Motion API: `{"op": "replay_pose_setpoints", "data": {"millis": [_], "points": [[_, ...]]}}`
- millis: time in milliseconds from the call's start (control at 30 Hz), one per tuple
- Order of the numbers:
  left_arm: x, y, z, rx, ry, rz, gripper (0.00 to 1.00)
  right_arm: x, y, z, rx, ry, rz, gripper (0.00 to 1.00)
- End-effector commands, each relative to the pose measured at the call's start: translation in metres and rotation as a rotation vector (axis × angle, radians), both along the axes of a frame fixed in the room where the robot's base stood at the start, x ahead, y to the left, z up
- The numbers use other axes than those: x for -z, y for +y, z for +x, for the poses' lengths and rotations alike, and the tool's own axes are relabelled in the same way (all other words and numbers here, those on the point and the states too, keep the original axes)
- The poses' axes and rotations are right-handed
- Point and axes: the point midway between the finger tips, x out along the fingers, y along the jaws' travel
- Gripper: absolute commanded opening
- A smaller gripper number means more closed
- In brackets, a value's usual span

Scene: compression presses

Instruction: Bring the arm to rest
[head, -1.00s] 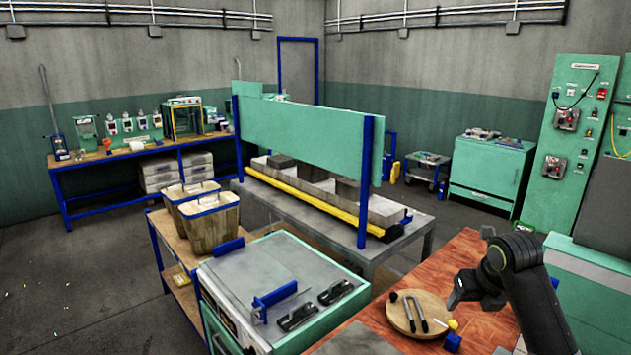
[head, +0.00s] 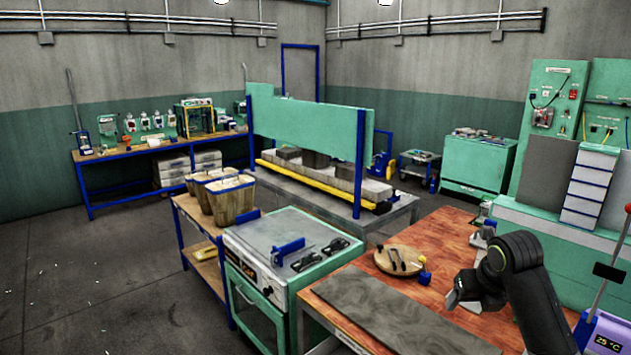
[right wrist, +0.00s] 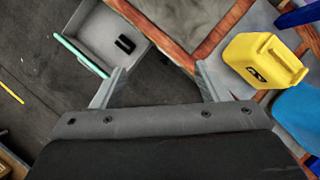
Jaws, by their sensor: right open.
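My right arm reaches in from the lower right of the head view, over the reddish wooden bench (head: 430,328). Its gripper (head: 455,298) hangs there with the jaws small and partly hidden by the wrist. In the right wrist view the two fingers of the right gripper (right wrist: 157,88) stand wide apart with nothing between them. Behind the gap lie dark floor and part of a wooden frame. My left gripper is in neither current view.
A round wooden board (head: 400,262) with dark tools lies on the bench, beside a grey slab (head: 375,312). A green-framed cabinet (head: 290,250) stands left. The wrist view shows a yellow container (right wrist: 262,60) and a grey tray (right wrist: 100,38).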

Motion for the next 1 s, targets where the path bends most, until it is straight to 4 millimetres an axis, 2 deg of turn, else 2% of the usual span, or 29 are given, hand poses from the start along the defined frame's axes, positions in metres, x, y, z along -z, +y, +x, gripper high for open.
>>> {"op": "replay_pose_setpoints", "data": {"millis": [33, 100, 200, 267, 367, 500, 567, 667, 767, 800, 867, 900, 967, 1000], "points": [[0.006, 0.000, -0.013, -0.004, 0.018, 0.000, 0.33, 0.017, -0.001, 0.001, 0.035, 0.008, 0.020, 0.68], [0.010, 0.000, -0.028, -0.008, 0.040, 0.000, 0.33, 0.030, -0.002, 0.002, 0.080, 0.011, 0.042, 0.68], [0.015, 0.000, -0.035, -0.010, 0.051, -0.001, 0.33, 0.053, -0.004, 0.003, 0.150, 0.016, 0.078, 0.68], [0.019, 0.000, -0.030, -0.008, 0.044, -0.001, 0.33, 0.067, -0.005, 0.004, 0.196, 0.019, 0.100, 0.68], [0.025, 0.000, -0.010, -0.003, 0.018, -0.001, 0.33, 0.096, -0.009, 0.004, 0.290, 0.024, 0.142, 0.68], [0.034, 0.000, 0.017, 0.005, -0.025, 0.001, 0.33, 0.146, -0.013, 0.002, 0.441, 0.036, 0.209, 0.68], [0.041, 0.000, 0.020, 0.006, -0.028, 0.001, 0.33, 0.173, -0.016, 0.000, 0.524, 0.041, 0.241, 0.68], [0.055, 0.000, 0.013, 0.004, -0.017, 0.000, 0.33, 0.231, -0.021, -0.009, 0.692, 0.053, 0.306, 0.68], [0.072, 0.000, -0.003, -0.001, 0.005, 0.000, 0.33, 0.304, -0.027, -0.026, 0.907, 0.063, 0.378, 0.68], [0.079, 0.000, -0.009, -0.002, 0.013, 0.000, 0.33, 0.333, -0.030, -0.035, 0.998, 0.064, 0.404, 0.68], [0.089, 0.000, -0.014, -0.004, 0.022, 0.000, 0.33, 0.376, -0.033, -0.050, 1.131, 0.064, 0.444, 0.68], [0.095, 0.000, -0.016, -0.004, 0.025, 0.000, 0.33, 0.404, -0.035, -0.061, 1.219, 0.063, 0.467, 0.68], [0.104, 0.000, -0.015, -0.004, 0.025, 0.000, 0.33, 0.444, -0.038, -0.081, 1.346, 0.060, 0.501, 0.68], [0.110, 0.000, -0.014, -0.004, 0.024, 0.000, 0.33, 0.471, -0.039, -0.095, 1.430, 0.056, 0.522, 0.68]]}}
